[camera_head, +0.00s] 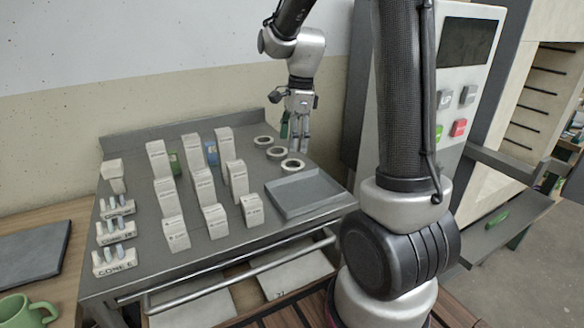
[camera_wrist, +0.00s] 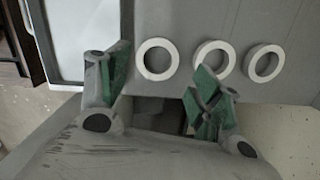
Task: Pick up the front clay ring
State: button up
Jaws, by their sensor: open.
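Three pale clay rings lie in a row on the grey metal table. The front clay ring (camera_head: 293,168) is the one closest to the tray; in the wrist view it is the leftmost ring (camera_wrist: 140,59). The middle ring (camera_head: 277,157) and the back ring (camera_head: 263,145) lie behind it; in the wrist view they are the middle ring (camera_wrist: 199,54) and the rightmost ring (camera_wrist: 248,64). My gripper (camera_head: 297,143) is above the row, pointing down. In the wrist view its green-padded fingers (camera_wrist: 162,75) are spread and empty, with the front ring showing between and beyond the tips.
A shallow grey tray (camera_head: 318,207) sits in front of the rings, and its edge shows in the wrist view (camera_wrist: 82,40). Several white boxes (camera_head: 203,187) stand to the left. A control cabinet (camera_head: 466,62) stands to the right. A green mug (camera_head: 20,310) is at lower left.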

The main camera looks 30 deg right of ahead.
aim_at(294, 160)
notch_tip(294, 160, down, 7)
jog(key=shift+f, duration=0.1)
jog(key=c, duration=0.7)
